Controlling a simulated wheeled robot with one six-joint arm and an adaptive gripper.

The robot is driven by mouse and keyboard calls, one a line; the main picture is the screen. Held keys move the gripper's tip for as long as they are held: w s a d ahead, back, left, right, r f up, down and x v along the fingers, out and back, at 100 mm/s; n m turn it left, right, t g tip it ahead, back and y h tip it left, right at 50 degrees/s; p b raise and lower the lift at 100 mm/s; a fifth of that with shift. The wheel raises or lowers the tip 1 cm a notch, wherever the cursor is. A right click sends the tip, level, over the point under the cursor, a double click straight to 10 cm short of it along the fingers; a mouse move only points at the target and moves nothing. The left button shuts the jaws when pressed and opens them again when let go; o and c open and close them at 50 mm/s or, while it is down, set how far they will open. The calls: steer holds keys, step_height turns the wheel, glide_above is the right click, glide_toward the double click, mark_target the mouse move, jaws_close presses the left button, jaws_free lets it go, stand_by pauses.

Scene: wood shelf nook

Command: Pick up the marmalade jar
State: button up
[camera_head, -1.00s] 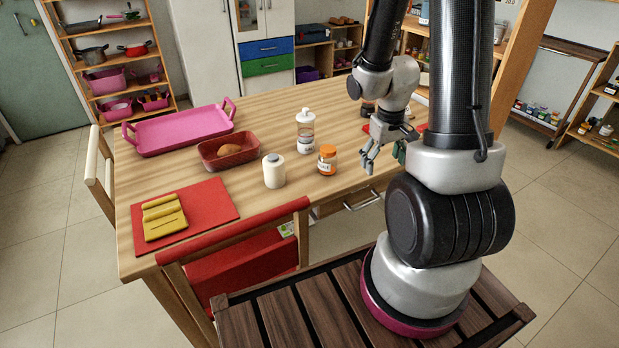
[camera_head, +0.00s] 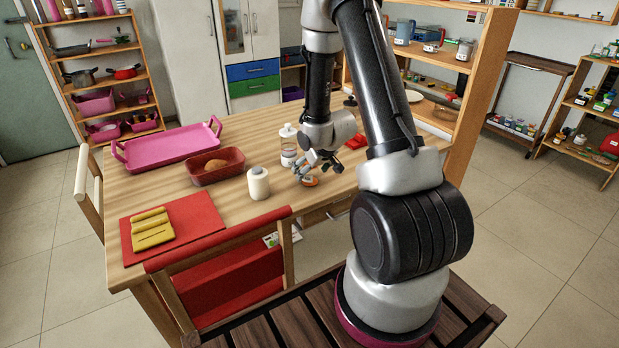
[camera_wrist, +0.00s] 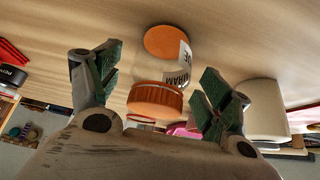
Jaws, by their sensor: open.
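The marmalade jar (camera_wrist: 176,72) has a ribbed orange lid, a white label with dark letters and orange at its far end. It stands on the wooden table, and in the head view only a small orange part (camera_head: 311,182) shows below my gripper (camera_head: 316,170). In the wrist view my gripper (camera_wrist: 160,75) is open, with its green-padded fingers on either side of the jar. Gaps show between the fingers and the jar, so it is not gripped.
A cream jar (camera_head: 258,184) stands close left of the marmalade jar, and a white bottle (camera_head: 288,149) just behind. A brown basket (camera_head: 230,174), pink tray (camera_head: 125,155) and red mat (camera_head: 200,222) lie further left. A red chair (camera_head: 215,244) stands at the table's front edge.

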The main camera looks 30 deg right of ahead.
steer(key=shift+w+f, duration=0.3)
steer(key=shift+f, duration=0.1)
steer(key=shift+c, duration=0.4)
steer(key=c, duration=1.2)
steer(key=shift+r, duration=0.15)
